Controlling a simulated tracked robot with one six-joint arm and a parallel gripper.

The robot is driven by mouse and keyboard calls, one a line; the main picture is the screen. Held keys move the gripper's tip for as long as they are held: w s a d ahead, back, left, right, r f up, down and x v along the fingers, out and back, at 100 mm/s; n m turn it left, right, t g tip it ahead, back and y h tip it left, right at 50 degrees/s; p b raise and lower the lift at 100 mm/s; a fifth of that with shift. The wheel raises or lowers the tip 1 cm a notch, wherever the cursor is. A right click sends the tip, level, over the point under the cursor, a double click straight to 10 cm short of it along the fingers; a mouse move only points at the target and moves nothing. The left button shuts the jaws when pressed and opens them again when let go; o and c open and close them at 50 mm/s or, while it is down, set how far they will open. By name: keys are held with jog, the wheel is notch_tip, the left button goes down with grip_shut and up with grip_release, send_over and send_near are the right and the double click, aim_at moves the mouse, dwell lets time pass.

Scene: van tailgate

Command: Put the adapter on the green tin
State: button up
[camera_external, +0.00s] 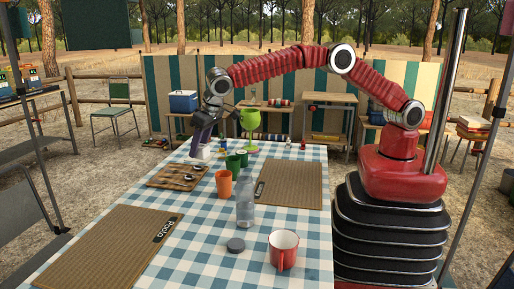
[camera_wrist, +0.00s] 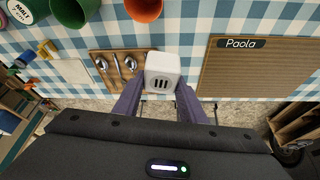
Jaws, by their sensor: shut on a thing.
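The white adapter (camera_wrist: 163,72), a small block with dark slots on its face, is between the fingers of my gripper (camera_wrist: 160,100) in the wrist view. My gripper (camera_external: 203,140) is shut on it and holds it over the far left part of the table in the external view, where the adapter (camera_external: 202,152) shows below the fingers. The green tin (camera_wrist: 24,12) is at the top left of the wrist view, partly cut off, with a lettered pale top. In the external view the tin (camera_external: 242,158) stands right of my gripper, behind a green cup (camera_external: 233,165).
A tall green goblet (camera_external: 250,121) is behind the tin. A wooden board (camera_external: 165,180) with spoons lies near my gripper. Placemats lie left and right.

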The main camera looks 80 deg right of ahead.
jog(key=w+d+r+m, duration=0.1)
jog(key=d+r+m, duration=0.15)
jog(key=d, duration=1.15)
send_over(240, 151)
jog(key=shift+f, duration=1.2)
jog(key=shift+a+g+h, duration=0.2)
jog(key=shift+g+h, duration=0.1)
jog(key=shift+h, duration=0.1)
jog(key=shift+f, duration=3.1)
jog(key=shift+f, duration=1.9)
